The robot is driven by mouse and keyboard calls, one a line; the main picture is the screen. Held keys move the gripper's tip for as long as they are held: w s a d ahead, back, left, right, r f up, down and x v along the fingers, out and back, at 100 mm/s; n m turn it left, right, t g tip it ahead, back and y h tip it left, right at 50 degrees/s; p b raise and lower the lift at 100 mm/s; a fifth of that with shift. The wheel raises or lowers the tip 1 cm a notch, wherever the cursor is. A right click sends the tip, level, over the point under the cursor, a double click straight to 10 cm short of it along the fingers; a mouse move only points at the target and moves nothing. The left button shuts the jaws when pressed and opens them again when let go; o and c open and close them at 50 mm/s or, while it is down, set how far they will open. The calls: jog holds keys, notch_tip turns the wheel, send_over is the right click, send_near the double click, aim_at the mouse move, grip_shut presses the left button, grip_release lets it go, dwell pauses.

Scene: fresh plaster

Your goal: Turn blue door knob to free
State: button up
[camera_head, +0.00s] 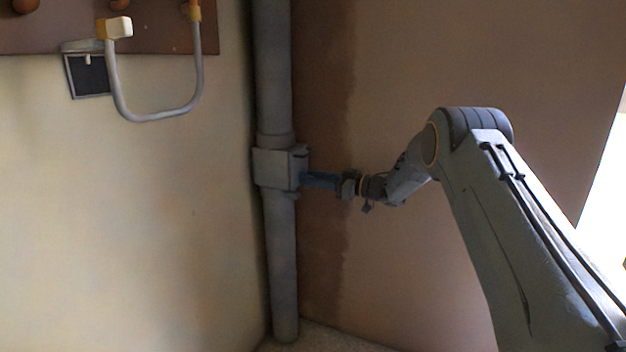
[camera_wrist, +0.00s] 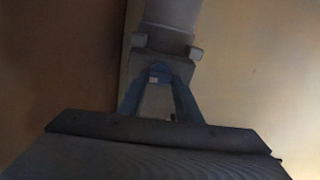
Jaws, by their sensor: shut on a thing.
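My gripper (camera_head: 305,180) reaches in from the right to a grey box on the pipe in the corner. Its blue fingers also show in the wrist view (camera_wrist: 160,76), converging on the box face. In the head view the knob is hidden by the fingers and the box. I cannot tell which way the knob is turned.
The grey vertical pipe (camera_head: 281,250) carries the box (camera_head: 273,168) and runs down to the floor. A bent grey handle (camera_head: 155,117) and a small dark framed panel (camera_head: 88,76) are at upper left. The wall below them is clear.

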jog(key=shift+s+f+n+b, duration=0.15)
jog(key=shift+n+b, duration=0.85)
jog(key=shift+n, duration=3.3)
jog(key=shift+f+n+b, duration=0.1)
jog(key=shift+n+b, duration=0.9)
jog(key=shift+n, duration=3.3)
jog(key=o, duration=1)
jog(key=shift+c, duration=0.2)
jog(key=p+v, duration=0.1)
jog(key=v, duration=0.6)
jog(key=shift+s+d, duration=0.15)
jog(key=shift+d, duration=0.2)
